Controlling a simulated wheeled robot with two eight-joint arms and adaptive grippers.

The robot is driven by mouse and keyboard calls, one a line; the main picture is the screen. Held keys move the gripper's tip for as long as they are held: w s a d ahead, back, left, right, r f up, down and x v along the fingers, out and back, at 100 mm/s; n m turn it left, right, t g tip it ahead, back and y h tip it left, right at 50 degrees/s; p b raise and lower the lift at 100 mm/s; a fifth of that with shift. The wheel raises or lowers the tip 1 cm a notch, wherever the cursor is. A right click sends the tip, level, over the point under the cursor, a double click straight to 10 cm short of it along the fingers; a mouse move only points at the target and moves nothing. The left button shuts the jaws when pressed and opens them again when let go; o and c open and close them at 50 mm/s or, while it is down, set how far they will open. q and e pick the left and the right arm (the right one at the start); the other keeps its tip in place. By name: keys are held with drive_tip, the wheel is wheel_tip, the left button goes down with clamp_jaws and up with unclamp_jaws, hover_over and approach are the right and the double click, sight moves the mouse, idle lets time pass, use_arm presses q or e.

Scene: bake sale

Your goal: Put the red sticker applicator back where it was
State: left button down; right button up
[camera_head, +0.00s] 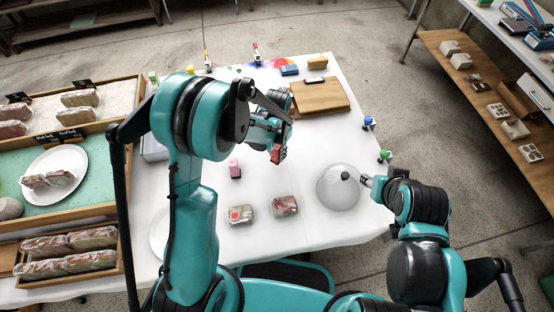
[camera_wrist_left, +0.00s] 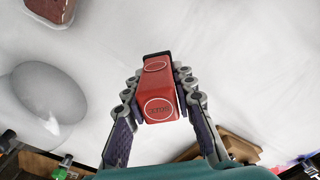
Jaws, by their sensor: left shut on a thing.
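The red sticker applicator (camera_wrist_left: 157,92) is a red block with a black end and round white-ringed labels. In the left wrist view my left gripper (camera_wrist_left: 160,88) is shut on it, with a finger on each side. In the head view the applicator (camera_head: 276,155) is a small red piece at the tips of my left gripper (camera_head: 274,146), above the middle of the white table. My right gripper (camera_head: 366,181) is beside the clear dome, close to its dark knob. Whether its fingers are open or shut is too small to tell.
A pink block (camera_head: 235,168) stands on the white table (camera_head: 310,235). Two wrapped packages (camera_head: 285,205) (camera_head: 240,214) lie near its front edge. The clear dome (camera_head: 335,196) is at right. A wooden board (camera_head: 322,97) is farther back. Blue and green bottles (camera_head: 369,122) (camera_head: 385,156) line the right edge.

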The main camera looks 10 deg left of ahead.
sight(277, 159)
use_arm(q)
drive_tip(key=shift+f+b, duration=0.85)
drive_tip(key=shift+f, duration=1.15)
drive_tip(key=shift+f, duration=0.15)
drive_tip(key=c, duration=1.3)
unclamp_jaws()
drive_tip(key=shift+o, duration=0.2)
